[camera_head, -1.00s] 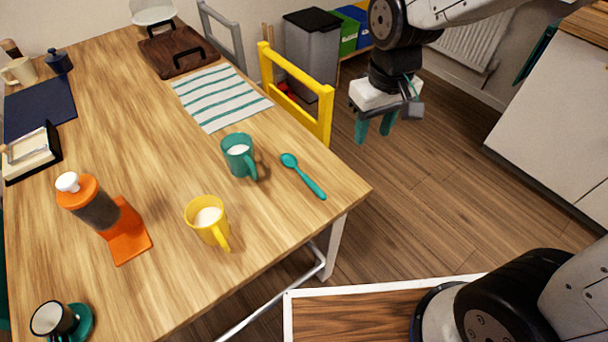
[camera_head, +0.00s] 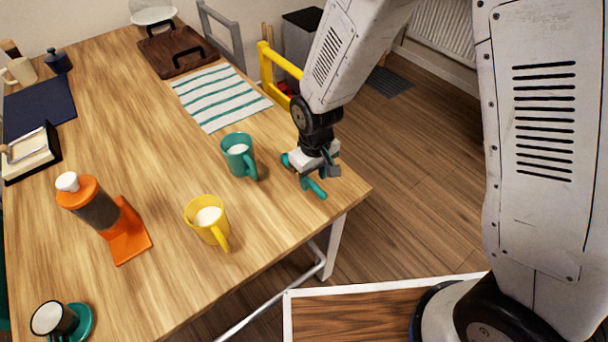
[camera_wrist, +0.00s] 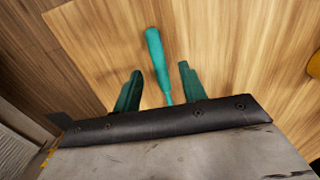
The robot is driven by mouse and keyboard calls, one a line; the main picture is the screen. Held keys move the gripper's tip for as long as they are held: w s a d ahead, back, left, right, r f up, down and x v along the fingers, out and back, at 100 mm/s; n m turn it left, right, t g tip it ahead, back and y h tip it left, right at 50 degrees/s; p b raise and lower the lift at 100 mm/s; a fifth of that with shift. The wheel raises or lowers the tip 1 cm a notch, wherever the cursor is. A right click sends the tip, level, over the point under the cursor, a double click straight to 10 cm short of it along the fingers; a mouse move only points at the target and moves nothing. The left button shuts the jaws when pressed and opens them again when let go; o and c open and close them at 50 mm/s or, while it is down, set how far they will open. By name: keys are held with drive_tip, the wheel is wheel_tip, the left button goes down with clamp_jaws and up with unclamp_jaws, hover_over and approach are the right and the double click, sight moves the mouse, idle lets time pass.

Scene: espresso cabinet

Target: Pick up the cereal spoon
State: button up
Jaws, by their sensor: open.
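The cereal spoon is teal and lies on the wooden table (camera_head: 150,290) near its right corner. In the head view its handle end (camera_head: 319,193) and a bit of its bowl show, with the middle hidden by my gripper (camera_head: 310,178). In the wrist view the spoon's handle (camera_wrist: 156,55) runs down between my two teal fingers, and its lower part is hidden behind the gripper's body. My gripper (camera_wrist: 158,88) is open, with one finger on each side of the spoon and a gap on both sides. I cannot tell its exact height above the table.
A teal mug (camera_head: 238,156) of white liquid stands just left of my gripper. A yellow mug (camera_head: 207,218) stands nearer the front.

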drive_tip(key=shift+f, duration=0.95)
clamp_jaws()
drive_tip(key=shift+r, duration=0.1)
